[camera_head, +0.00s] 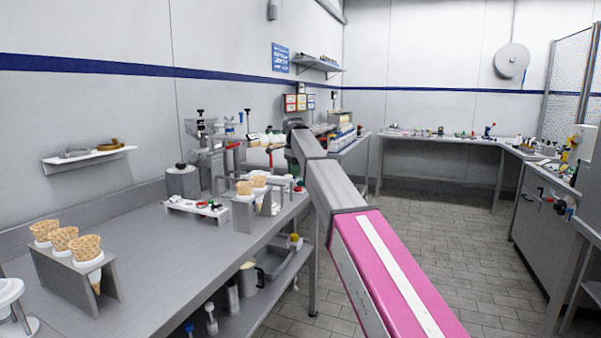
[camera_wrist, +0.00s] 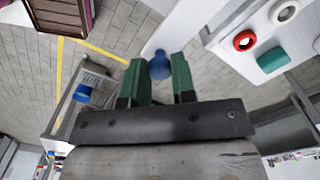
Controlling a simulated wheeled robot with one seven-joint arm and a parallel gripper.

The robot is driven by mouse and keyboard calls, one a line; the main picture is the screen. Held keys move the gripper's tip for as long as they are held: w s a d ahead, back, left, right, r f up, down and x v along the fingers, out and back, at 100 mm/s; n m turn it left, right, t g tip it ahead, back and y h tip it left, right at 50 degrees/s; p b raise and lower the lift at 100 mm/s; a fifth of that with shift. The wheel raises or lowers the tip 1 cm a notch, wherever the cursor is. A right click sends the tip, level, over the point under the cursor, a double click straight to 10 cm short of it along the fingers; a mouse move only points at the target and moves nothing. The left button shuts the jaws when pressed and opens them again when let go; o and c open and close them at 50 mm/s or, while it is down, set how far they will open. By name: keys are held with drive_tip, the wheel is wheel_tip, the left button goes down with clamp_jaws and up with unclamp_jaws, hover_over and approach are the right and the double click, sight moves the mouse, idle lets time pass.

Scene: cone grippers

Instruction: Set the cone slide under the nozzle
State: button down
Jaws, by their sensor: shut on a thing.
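In the wrist view my gripper (camera_wrist: 159,82) has its two green fingers on either side of a round blue knob (camera_wrist: 159,66), and it is shut on it. A pale bar (camera_wrist: 172,30) runs from the knob toward the top of the picture; I cannot tell for certain that this is the cone slide. In the head view my arm reaches away over the bench's far end, and the gripper and knob cannot be made out there. A grey dispensing machine (camera_head: 203,136) stands at the back of the bench. I cannot clearly make out its nozzle.
Waffle cones (camera_head: 64,238) stand in a holder (camera_head: 104,284) on the near bench (camera_head: 165,270). A second cone holder (camera_head: 243,214) is farther along. A low white rack (camera_head: 180,205) is beside it. In the wrist view, a white surface with a red ring (camera_wrist: 244,41) lies right.

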drive_tip(key=w+a, duration=0.1)
drive_tip(key=a, duration=0.2)
drive_tip(key=w+a, duration=0.1)
drive_tip(key=a, duration=0.2)
drive_tip(key=w+a, duration=0.1)
drive_tip(key=a, duration=0.2)
drive_tip(key=shift+w, duration=0.15)
drive_tip(key=c, duration=0.9)
unclamp_jaws()
drive_tip(key=shift+c, duration=0.2)
drive_tip(key=shift+d, duration=0.1)
